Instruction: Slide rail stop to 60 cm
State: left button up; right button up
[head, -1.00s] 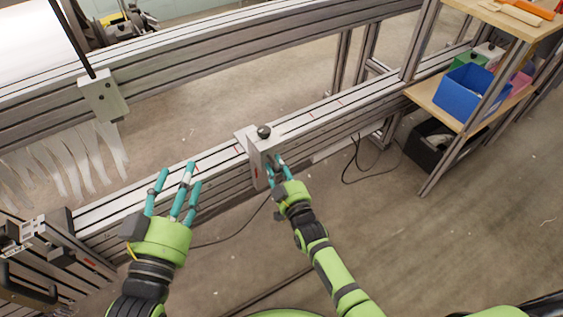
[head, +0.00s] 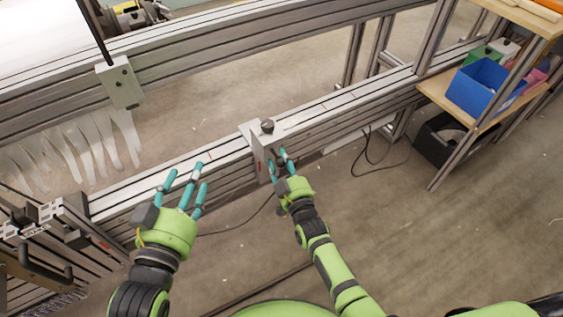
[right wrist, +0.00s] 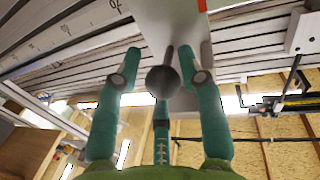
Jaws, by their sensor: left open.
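The rail stop (head: 258,146), a pale grey block with a dark round knob (head: 267,126) on top, sits on the long metal rail (head: 325,110). My right gripper (head: 281,160) is at the front face of the stop. In the right wrist view, its fingers (right wrist: 163,78) stand apart on either side of a dark ball-ended knob (right wrist: 163,81), with the pale plate (right wrist: 175,25) behind it; small gaps show beside the ball. My left gripper (head: 186,180) is open and empty, in front of the rail left of the stop. I cannot read which rail mark the stop is at.
A grey block (head: 120,83) with a black rod is on the upper rail. White strips (head: 85,150) hang at the left. A shelf at the right holds a blue bin (head: 480,88). A dark cable (head: 370,155) lies beneath the rail. The rail right of the stop looks clear.

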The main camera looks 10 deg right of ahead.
jog(key=shift+s, duration=0.1)
jog(key=s+d, duration=0.2)
jog(key=s, duration=0.9)
jog(key=shift+s+d, duration=0.15)
jog(key=shift+s, duration=0.15)
